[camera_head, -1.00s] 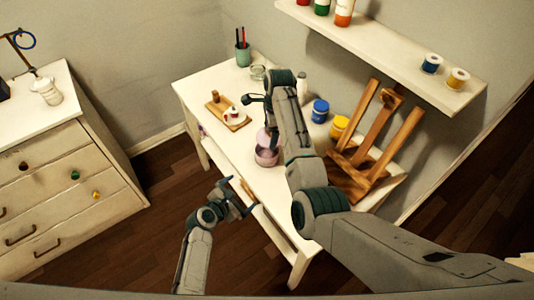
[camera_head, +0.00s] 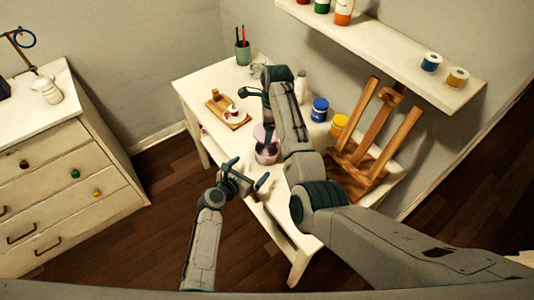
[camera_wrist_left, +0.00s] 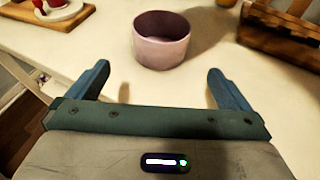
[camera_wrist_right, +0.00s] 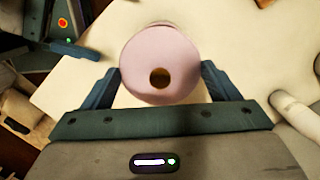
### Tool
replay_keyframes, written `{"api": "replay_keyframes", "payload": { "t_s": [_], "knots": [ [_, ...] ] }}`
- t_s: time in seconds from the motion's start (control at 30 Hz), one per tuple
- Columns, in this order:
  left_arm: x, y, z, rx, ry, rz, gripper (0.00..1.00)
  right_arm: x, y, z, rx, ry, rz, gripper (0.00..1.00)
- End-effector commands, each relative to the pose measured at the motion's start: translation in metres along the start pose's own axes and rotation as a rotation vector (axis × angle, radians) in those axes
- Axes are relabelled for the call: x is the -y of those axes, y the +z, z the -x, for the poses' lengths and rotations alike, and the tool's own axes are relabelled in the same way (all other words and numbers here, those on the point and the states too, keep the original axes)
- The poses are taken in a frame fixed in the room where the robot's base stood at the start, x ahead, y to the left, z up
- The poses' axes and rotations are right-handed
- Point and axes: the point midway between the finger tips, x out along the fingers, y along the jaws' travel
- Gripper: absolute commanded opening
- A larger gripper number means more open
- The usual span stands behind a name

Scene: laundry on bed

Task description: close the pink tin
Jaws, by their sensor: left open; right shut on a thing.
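The pink tin (camera_head: 267,157) stands on the white table, and its open top shows in the left wrist view (camera_wrist_left: 162,45). My left gripper (camera_head: 247,172) is open and empty at the table's front edge, its fingers pointing at the tin but short of it. My right gripper (camera_wrist_right: 161,70) is shut on the pink lid (camera_wrist_right: 150,52), which has a round brownish knob. In the head view the lid (camera_head: 261,133) is partly hidden by my right arm and appears just above and behind the tin. The gap between lid and tin is hard to judge.
Blue (camera_head: 320,110) and yellow (camera_head: 339,126) jars and a wooden easel (camera_head: 365,150) stand to the right. A pencil cup (camera_head: 243,53) stands at the back. The table's front left is clear.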

Motion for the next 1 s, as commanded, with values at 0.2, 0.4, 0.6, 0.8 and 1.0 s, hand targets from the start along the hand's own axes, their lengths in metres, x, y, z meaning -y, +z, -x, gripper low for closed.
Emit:
{"api": "replay_keyframes", "payload": {
  "t_s": [0.2,0.4,0.6,0.8,1.0],
  "knots": [
    [0.0,0.002,-0.041,0.001,-0.002,0.001,1.0,0.0,0.0,0.0,0.0,0.0,0.0,0.57],
    [0.0,0.001,-0.074,0.0,-0.001,0.001,1.0,0.0,0.0,0.0,0.0,0.0,0.0,0.57],
    [0.0,0.001,-0.096,0.001,-0.001,0.0,1.0,0.0,0.0,0.0,0.0,0.0,0.0,0.57],
    [0.0,0.001,-0.105,-0.001,-0.001,0.0,1.0,0.0,0.0,0.0,0.0,0.0,0.0,0.57],
    [0.0,0.001,-0.106,-0.001,0.0,0.0,1.0,0.0,0.0,0.0,0.0,0.0,0.0,0.57]
  ]
}}
